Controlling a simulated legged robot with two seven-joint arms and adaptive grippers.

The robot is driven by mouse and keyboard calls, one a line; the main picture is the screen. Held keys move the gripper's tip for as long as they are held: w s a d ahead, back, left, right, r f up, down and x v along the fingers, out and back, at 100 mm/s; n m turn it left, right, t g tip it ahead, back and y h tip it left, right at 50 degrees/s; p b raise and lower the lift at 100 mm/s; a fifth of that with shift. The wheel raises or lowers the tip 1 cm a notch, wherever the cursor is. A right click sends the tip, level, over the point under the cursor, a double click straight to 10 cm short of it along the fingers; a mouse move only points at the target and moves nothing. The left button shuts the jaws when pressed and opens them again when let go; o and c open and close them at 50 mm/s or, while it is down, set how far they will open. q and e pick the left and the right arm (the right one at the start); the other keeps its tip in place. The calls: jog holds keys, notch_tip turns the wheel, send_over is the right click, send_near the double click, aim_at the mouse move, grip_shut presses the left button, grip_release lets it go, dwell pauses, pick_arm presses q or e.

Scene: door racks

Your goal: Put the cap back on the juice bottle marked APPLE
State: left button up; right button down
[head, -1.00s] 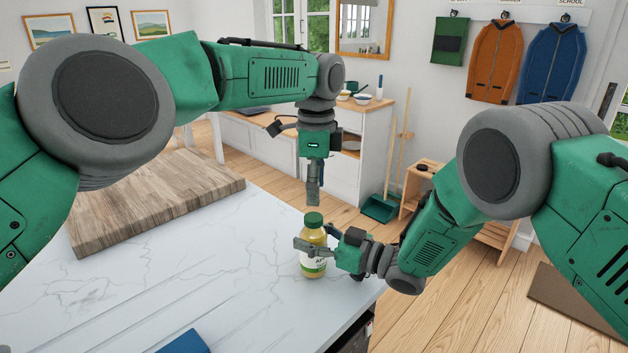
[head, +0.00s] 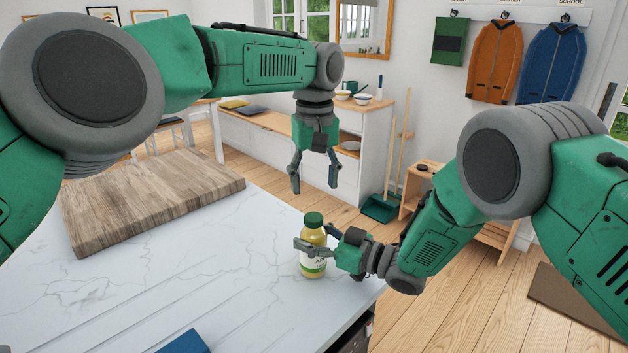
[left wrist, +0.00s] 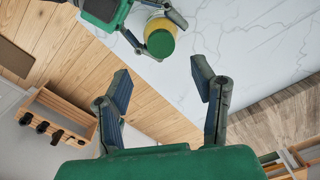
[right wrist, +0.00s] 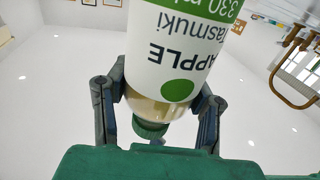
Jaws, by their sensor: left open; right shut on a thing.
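The juice bottle (head: 313,262) stands upright near the right edge of the white counter, with the green cap (head: 314,219) on its top. The right wrist view shows its label reading APPLE (right wrist: 178,62). My right gripper (head: 300,238) is shut around the bottle's upper part from the right; its fingers also show in the right wrist view (right wrist: 158,98). My left gripper (head: 315,188) is open and empty, above and behind the bottle. In the left wrist view, the cap (left wrist: 160,43) lies beyond the open left fingers (left wrist: 160,85). How tightly the cap sits is not visible.
A thick wooden board (head: 150,200) lies on the counter (head: 215,270) at the left. A blue item (head: 184,342) lies at the front edge. The counter between board and bottle is clear. A green dustpan (head: 381,207) and wooden rack (head: 425,180) stand beyond the counter.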

aim_at(314, 216)
pick_arm(q)
jog(key=shift+n, duration=0.6)
pick_arm(e)
jog(key=shift+f, duration=0.1)
pick_arm(q)
jog(key=shift+f, duration=4)
